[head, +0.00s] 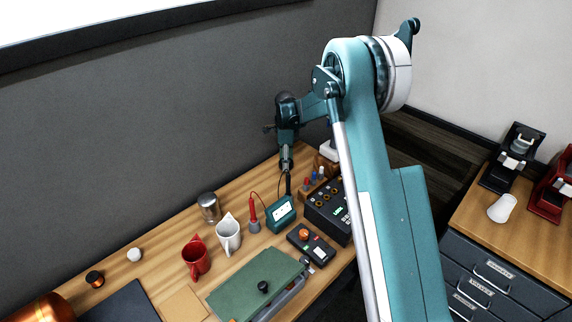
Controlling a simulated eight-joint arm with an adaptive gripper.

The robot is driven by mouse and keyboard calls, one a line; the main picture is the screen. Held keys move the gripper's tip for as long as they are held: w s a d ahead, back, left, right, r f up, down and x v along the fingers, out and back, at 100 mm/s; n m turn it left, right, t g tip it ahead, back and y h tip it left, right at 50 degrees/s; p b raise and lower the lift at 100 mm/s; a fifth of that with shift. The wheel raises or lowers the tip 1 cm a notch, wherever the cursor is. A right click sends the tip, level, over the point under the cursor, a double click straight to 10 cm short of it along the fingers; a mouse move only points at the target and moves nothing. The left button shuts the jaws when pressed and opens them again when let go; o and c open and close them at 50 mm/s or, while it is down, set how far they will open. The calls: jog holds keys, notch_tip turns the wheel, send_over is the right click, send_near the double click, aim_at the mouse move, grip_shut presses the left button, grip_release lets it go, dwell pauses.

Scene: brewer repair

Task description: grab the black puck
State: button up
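A small black puck-like piece (95,279) with a copper-coloured band sits on the wooden bench at the lower left, just beyond the dark mat. It is the likeliest black puck. A round black knob (263,287) sits on the green lid nearer the middle. My gripper (286,189) points down at the far end of the bench, behind the teal meter and well to the right of the black piece. Its fingers are too small and dark to tell whether they are open or shut.
A white round piece (134,254) is beside the black one. A red jug (195,259), a white jug (228,234), a metal canister (209,208), a teal meter (281,213) and a control box (329,211) crowd the bench. A copper vessel (40,308) is at lower left.

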notch_tip(320, 180, up, 8)
jog(key=shift+r, duration=0.15)
dwell(0.3)
